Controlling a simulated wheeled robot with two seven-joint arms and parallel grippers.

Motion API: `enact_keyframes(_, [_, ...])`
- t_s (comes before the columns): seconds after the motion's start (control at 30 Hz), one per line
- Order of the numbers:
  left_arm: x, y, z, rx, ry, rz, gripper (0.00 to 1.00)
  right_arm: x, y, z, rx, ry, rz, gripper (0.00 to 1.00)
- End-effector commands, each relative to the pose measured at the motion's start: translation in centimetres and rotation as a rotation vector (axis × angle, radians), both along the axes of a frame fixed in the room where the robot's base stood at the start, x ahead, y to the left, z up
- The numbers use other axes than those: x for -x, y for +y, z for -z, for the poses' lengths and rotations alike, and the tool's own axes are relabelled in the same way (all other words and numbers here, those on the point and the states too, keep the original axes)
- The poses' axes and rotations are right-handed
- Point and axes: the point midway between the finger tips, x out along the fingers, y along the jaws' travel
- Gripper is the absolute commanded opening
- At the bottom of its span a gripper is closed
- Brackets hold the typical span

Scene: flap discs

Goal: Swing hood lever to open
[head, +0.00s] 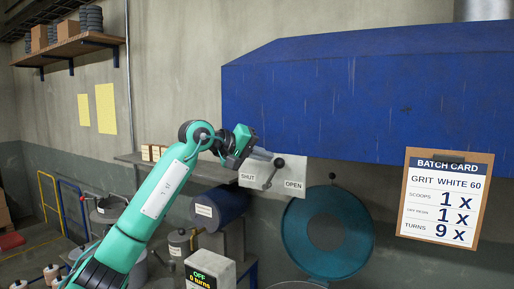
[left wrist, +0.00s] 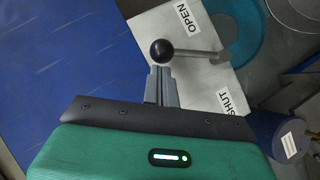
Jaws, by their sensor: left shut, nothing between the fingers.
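The hood lever (head: 274,173) has a dark ball knob and a grey rod on a white plate (head: 252,181) marked SHUT at left and OPEN at right. The rod points up and leans slightly right, with the knob between the two labels. In the left wrist view the knob (left wrist: 162,52) sits at the fingertips. My left gripper (head: 266,154) is shut and empty, on the SHUT side of the knob. Its fingers (left wrist: 161,80) appear to touch or nearly touch the knob; I cannot tell which. My right gripper is out of view.
The blue hood (head: 370,95) overhangs the plate. A teal ring (head: 328,232) hangs below it and a batch card (head: 445,198) is at right. A grey shelf (head: 135,159), a blue drum (head: 221,207) and a counter box (head: 210,268) stand near my left arm.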

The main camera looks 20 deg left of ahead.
Motion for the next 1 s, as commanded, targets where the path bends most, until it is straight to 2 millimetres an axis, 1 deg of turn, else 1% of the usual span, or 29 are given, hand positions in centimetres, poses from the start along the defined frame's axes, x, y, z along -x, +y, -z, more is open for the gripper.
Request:
enact_keyframes(0.33, [0.0,-0.1,0.1,-0.001,-0.001,0.0,0.0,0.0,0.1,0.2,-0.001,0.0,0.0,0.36])
enact_keyframes(0.6, [0.2,-1.9,0.5,0.0,-0.002,0.0,0.0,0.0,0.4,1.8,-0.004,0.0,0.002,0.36])
enact_keyframes(1.0, [0.2,-2.1,0.3,0.001,-0.001,0.0,0.0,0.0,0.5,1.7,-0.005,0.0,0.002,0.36])
